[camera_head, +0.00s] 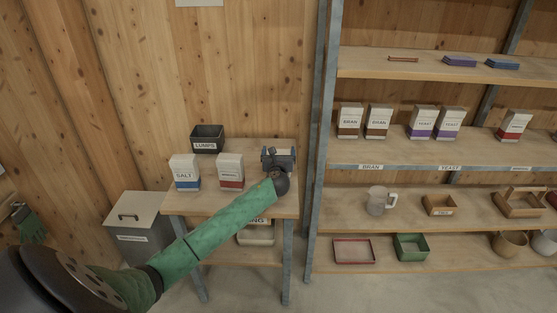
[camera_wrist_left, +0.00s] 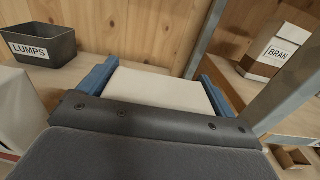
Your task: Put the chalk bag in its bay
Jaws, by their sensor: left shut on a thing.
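My left gripper (camera_head: 279,158) is over the right end of the small wooden table in the head view. In the left wrist view its two blue fingers (camera_wrist_left: 158,92) are shut on a pale, flat-topped bag (camera_wrist_left: 158,88). The label of the pale bag is hidden, so I cannot tell if it is the chalk bag; in the head view the gripper hides it. On the wooden shelf, brown BRAN bags (camera_head: 364,122), purple YEAST bags (camera_head: 436,123) and a red-banded bag (camera_head: 514,126) stand upright above their labels. My right gripper is not in view.
On the table (camera_head: 203,207) stand a SALT bag (camera_head: 185,172), a red-banded bag (camera_head: 230,172) and a black LUMPS bin (camera_head: 207,138). A grey metal post (camera_head: 321,140) separates the table from the shelves. A jug (camera_head: 380,201) and trays are on lower shelves.

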